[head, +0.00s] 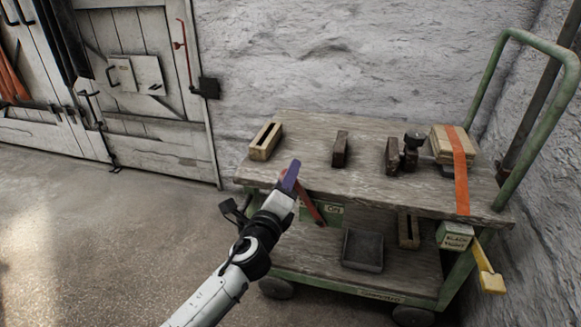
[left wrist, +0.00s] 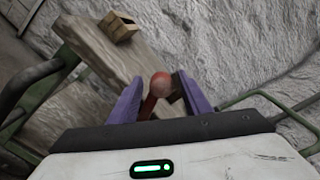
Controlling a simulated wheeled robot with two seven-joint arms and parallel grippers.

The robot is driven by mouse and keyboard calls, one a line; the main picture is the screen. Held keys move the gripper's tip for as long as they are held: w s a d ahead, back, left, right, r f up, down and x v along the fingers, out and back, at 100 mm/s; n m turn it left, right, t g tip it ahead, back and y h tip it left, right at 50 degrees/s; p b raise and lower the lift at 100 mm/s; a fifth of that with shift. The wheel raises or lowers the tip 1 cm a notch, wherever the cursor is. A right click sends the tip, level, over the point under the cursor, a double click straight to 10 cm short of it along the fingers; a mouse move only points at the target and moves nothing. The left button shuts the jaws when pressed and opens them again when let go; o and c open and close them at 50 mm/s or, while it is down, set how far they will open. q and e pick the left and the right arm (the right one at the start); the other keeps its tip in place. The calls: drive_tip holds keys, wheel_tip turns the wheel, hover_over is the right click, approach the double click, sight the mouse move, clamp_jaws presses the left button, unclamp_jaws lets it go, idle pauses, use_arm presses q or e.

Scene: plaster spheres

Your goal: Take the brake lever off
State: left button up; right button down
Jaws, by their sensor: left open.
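The brake lever is a red bar (head: 313,209) on the front of the green cart, below the tabletop edge. Its upper part is partly hidden behind my left gripper (head: 290,177) in the head view. In the left wrist view, its round red knob (left wrist: 161,84) and red shaft (left wrist: 149,106) show between the two purple fingers of my left gripper (left wrist: 162,92). The fingers are open, with visible room on either side of the knob. I cannot tell how deep the knob sits between them. My right gripper is in neither view.
The cart's wooden top (head: 295,132) carries a slotted wooden block (head: 265,142), dark blocks (head: 340,150) and a strapped stack (head: 452,145). A grey tray (head: 362,250) sits on the lower shelf. A yellow lever (head: 488,270) hangs at the right. Open floor lies left.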

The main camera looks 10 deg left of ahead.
use_arm(q)
drive_tip(key=s, duration=0.6)
drive_tip(key=shift+s+p, duration=0.2)
drive_tip(key=shift+p, duration=0.2)
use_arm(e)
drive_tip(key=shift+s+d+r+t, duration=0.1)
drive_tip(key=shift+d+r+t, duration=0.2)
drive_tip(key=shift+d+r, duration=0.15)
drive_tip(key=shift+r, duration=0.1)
use_arm(q)
drive_tip(key=s+d+f+n+g+h, duration=0.1)
drive_tip(key=s+f+n+g, duration=0.2)
drive_tip(key=s+f+n, duration=0.5)
drive_tip(key=s+d+f+n+g+h, duration=0.1)
drive_tip(key=s+f+n+g, duration=0.4)
drive_tip(key=s, duration=0.6)
drive_tip(key=s+d+f+n+g+h, duration=0.1)
drive_tip(key=s+f+n, duration=0.3)
drive_tip(key=s+n, duration=0.45)
drive_tip(key=s+a+r+p, duration=0.2)
drive_tip(key=r+p, duration=0.8)
drive_tip(key=p, duration=0.8)
drive_tip(key=shift+s+a+r+y, duration=0.2)
drive_tip(key=shift+s+y, duration=0.2)
drive_tip(key=shift+s, duration=0.1)
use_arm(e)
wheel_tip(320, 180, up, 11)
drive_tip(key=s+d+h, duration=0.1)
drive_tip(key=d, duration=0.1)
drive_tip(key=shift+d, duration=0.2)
